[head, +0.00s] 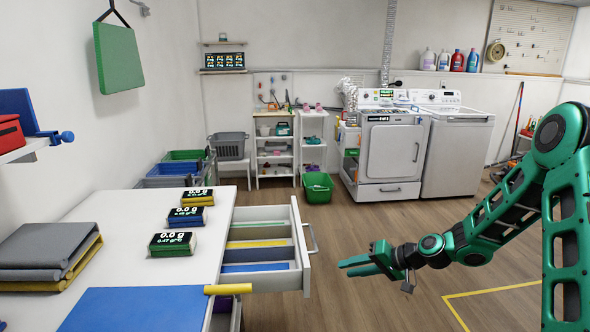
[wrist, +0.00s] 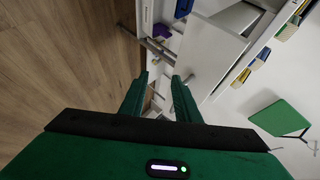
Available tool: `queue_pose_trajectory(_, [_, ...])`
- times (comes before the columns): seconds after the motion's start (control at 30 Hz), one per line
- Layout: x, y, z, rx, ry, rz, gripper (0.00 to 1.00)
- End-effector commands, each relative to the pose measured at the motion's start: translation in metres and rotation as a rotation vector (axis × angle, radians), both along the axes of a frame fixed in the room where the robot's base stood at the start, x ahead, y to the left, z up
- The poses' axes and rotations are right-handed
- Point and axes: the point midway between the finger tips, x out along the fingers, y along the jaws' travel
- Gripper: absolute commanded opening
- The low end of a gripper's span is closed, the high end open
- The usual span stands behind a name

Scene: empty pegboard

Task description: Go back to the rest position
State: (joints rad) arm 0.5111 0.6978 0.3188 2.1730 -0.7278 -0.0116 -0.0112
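My gripper (head: 348,267) is green and hangs in the free space to the right of the open drawer (head: 306,262), pointing left. In the wrist view my gripper (wrist: 160,78) shows its two fingers apart, with nothing between them. The head view shows my green arm (head: 500,215) reaching in from the right edge, bent at the elbow. The drawer front and its handle are close to the fingertips in the head view, with a visible gap.
The open drawer juts out from the white table (head: 110,212) and holds coloured folded pieces. Several small scales (head: 187,216) stand on the table. A washing machine (head: 455,150) and a green basket (head: 318,187) stand at the back. The wooden floor (head: 370,220) around my gripper is clear.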

Motion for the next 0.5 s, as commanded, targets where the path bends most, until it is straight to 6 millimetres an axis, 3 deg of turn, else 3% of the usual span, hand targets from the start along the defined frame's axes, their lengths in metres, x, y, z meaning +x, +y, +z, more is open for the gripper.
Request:
queue_pose_trajectory(0.27, [-0.060, -0.060, 0.019, -0.310, 0.100, 0.059, 0.29])
queue_pose_trajectory(0.5, [-0.120, -0.119, 0.051, -0.526, 0.207, 0.036, 0.29])
